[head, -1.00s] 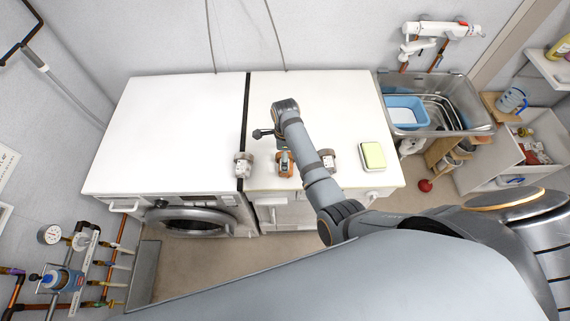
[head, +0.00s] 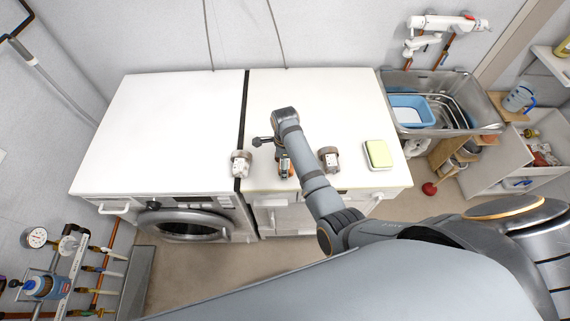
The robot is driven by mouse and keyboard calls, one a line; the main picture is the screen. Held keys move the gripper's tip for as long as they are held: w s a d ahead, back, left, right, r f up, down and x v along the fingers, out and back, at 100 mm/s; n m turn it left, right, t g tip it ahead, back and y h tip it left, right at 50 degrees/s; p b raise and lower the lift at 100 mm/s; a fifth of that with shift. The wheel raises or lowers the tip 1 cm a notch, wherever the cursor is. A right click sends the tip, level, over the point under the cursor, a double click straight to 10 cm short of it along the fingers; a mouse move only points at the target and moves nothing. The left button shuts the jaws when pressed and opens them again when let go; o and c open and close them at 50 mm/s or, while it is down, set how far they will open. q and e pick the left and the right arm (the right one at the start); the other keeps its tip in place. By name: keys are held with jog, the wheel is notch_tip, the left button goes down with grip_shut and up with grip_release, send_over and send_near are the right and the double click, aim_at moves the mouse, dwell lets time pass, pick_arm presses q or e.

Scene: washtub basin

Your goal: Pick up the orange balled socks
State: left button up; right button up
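The orange balled socks (head: 283,170) are near the front edge of the right-hand white worktop, mostly covered, with only a little orange showing. My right arm comes in from the right and bends down over the worktop. My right gripper (head: 282,154) is at the orange socks, with grey parts over them. Its fingers are too small and too covered to tell whether they are open or shut, or whether they touch the socks. My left gripper is not in view.
Pale, brownish balls, apparently socks, lie left (head: 241,162) and right (head: 329,159) of the orange pair. A metal sink (head: 466,104) holds a blue basin (head: 411,106). The left worktop (head: 165,125) is clear.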

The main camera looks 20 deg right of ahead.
jog(key=c, duration=0.8)
jog(key=shift+w+r, duration=0.1)
jog(key=shift+r, duration=0.45)
jog(key=s+d+r+p, duration=0.1)
jog(key=s+d+r, duration=0.1)
jog(key=s+r, duration=0.2)
jog(key=s+d+r+p, duration=0.1)
jog(key=s+d+r, duration=0.2)
jog(key=s+r, duration=0.1)
jog(key=s+d+r+p, duration=0.1)
jog(key=s+d+r, duration=0.1)
jog(key=s+r, duration=0.1)
jog(key=shift+s+d+r+p, duration=0.35)
jog(key=shift+s+r, duration=0.05)
jog(key=shift+s, duration=0.05)
